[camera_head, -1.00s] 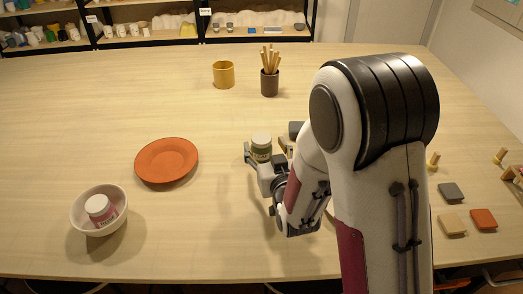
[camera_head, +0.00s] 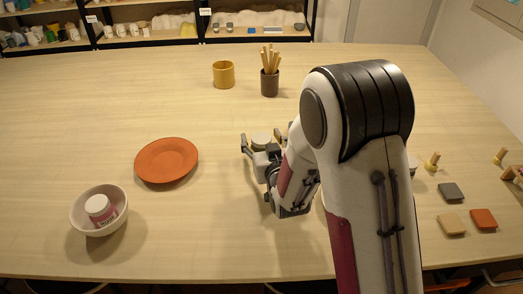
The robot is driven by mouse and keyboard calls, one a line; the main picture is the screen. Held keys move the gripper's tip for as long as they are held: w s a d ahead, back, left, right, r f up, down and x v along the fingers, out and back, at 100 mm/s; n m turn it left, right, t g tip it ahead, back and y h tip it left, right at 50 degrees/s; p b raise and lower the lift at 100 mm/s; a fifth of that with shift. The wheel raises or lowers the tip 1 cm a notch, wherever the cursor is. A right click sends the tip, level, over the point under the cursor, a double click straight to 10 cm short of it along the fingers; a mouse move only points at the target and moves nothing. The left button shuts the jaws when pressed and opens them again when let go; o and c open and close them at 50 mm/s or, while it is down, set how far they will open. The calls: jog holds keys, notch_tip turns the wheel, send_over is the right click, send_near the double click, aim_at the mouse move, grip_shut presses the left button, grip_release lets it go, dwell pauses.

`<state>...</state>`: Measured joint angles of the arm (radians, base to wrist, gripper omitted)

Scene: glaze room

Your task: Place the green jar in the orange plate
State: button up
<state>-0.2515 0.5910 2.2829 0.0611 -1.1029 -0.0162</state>
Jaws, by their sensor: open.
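The orange plate (camera_head: 166,160) lies empty on the table, left of centre. A jar with a pale lid (camera_head: 261,139) stands right of the plate; only its top shows now, as my gripper (camera_head: 262,143) covers its body. The green on its side is hidden at this moment. My gripper is open, with one finger at the jar's left and the other near its right. I cannot tell whether the fingers touch the jar.
A white bowl (camera_head: 76,211) holding a pink-labelled jar (camera_head: 99,208) stands at the front left. A yellow cup (camera_head: 223,75) and a dark pot of sticks (camera_head: 269,84) stand at the back. Tiles, including a grey one (camera_head: 450,192), lie at the right. The table's left middle is clear.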

dwell(0.4)
jog(key=c, duration=1.6)
jog(key=shift+r, duration=0.2)
jog(key=shift+r, duration=4.9)
